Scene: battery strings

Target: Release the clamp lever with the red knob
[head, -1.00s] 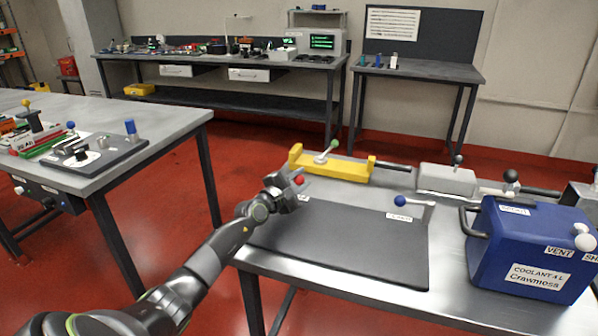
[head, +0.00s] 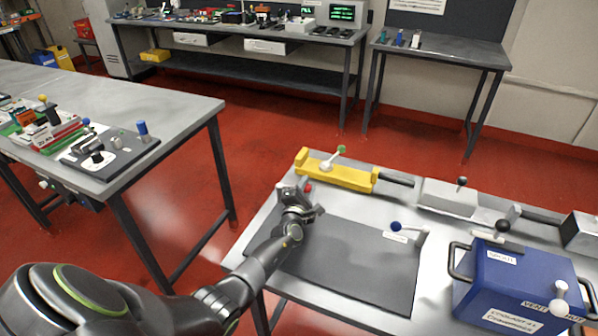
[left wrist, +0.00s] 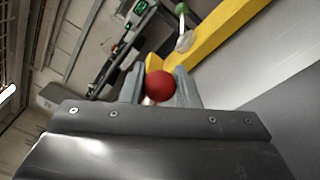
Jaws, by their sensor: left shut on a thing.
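The red knob (head: 308,188) of the clamp lever is at the back left of the near workbench, just in front of the yellow fixture (head: 350,178). In the left wrist view the red knob (left wrist: 160,87) sits between the two grey fingers. My left gripper (head: 299,189) is shut on it, reaching in over the mat's back left corner. The lever's arm and its clamp base are mostly hidden behind the gripper. My right gripper is not in view.
A green-knobbed lever (head: 341,150) stands on the yellow fixture. A dark mat (head: 350,265) covers the bench front, with a blue-knobbed lever (head: 397,226) at its right. A blue coolant box (head: 515,285) stands at the right. The mat's middle is clear.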

